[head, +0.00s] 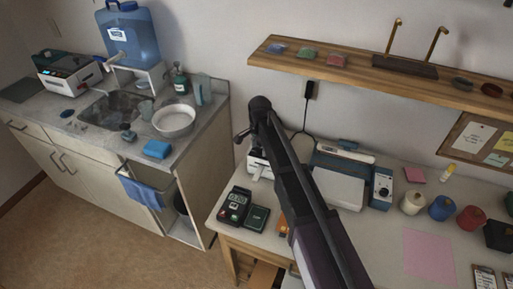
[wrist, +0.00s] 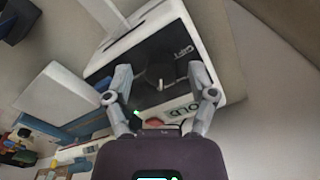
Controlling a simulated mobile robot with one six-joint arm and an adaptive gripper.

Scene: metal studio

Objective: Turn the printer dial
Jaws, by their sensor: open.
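In the wrist view, a white machine (wrist: 226,55) with a black front panel (wrist: 112,70) lies just beyond my gripper (wrist: 158,74). A dark round dial (wrist: 160,69) sits on that panel, between and beyond my fingertips. My gripper is open, with one finger on each side of the dial. I cannot tell whether either finger touches it. In the head view, a white machine (head: 259,167) on the desk is largely hidden behind my arm. The dial and my fingers cannot be made out there.
On the desk (head: 310,222), a white flat-topped device (head: 341,187) and a blue box with a knob (head: 382,187) stand right of my arm. Black handheld meters (head: 235,206) lie at the front left. A wooden shelf (head: 360,75) runs above. A sink counter (head: 204,125) stands left.

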